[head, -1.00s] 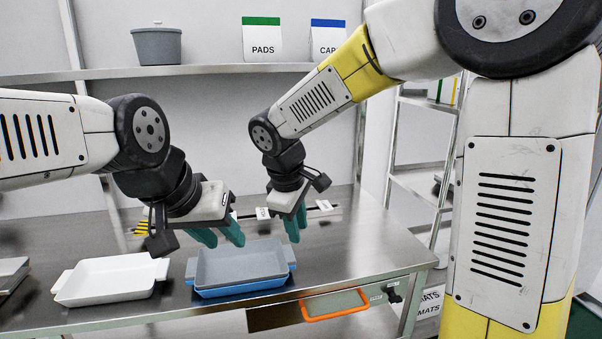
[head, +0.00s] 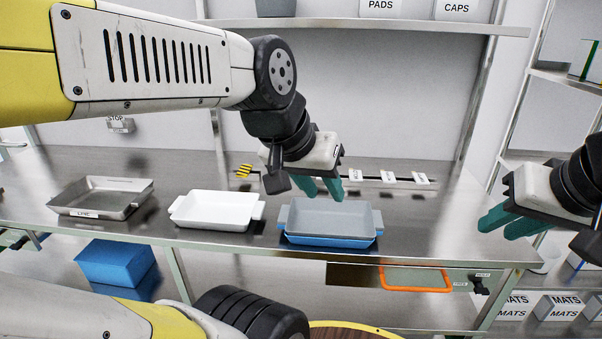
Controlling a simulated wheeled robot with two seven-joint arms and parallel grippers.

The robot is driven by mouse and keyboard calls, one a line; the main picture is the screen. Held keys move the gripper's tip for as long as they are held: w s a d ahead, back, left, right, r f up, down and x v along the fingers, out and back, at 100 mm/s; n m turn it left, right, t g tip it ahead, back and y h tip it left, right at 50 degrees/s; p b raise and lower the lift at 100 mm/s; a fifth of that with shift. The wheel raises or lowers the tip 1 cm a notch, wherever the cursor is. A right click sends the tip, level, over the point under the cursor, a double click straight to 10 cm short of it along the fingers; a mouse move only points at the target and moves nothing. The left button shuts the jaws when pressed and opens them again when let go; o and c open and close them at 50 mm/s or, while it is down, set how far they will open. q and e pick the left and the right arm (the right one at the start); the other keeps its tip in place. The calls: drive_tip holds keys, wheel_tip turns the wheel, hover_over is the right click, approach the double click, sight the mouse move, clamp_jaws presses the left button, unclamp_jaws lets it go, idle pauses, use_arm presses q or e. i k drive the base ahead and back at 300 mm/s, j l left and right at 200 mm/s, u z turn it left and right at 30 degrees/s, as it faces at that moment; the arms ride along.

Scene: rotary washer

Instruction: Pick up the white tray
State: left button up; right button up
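The white tray (head: 217,211) sits on the metal table, with a handle at each end. It looks empty, and nothing touches it. My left gripper (head: 322,190) is above and behind the stacked grey and blue trays, to the right of the white tray. Its two teal fingers are apart with nothing visible between them. My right gripper (head: 503,222) is at the far right, beyond the right end of the table top. Its teal fingers are apart and empty.
A grey tray (head: 331,213) is nested in a blue tray (head: 331,240) right of the white tray. A metal tray (head: 100,196) with a label stands on its left. A shelf (head: 370,24) runs above the table (head: 420,226). A blue box (head: 117,262) is below the table.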

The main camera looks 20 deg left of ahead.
sight(209, 209)
drive_tip(key=u, duration=1.55)
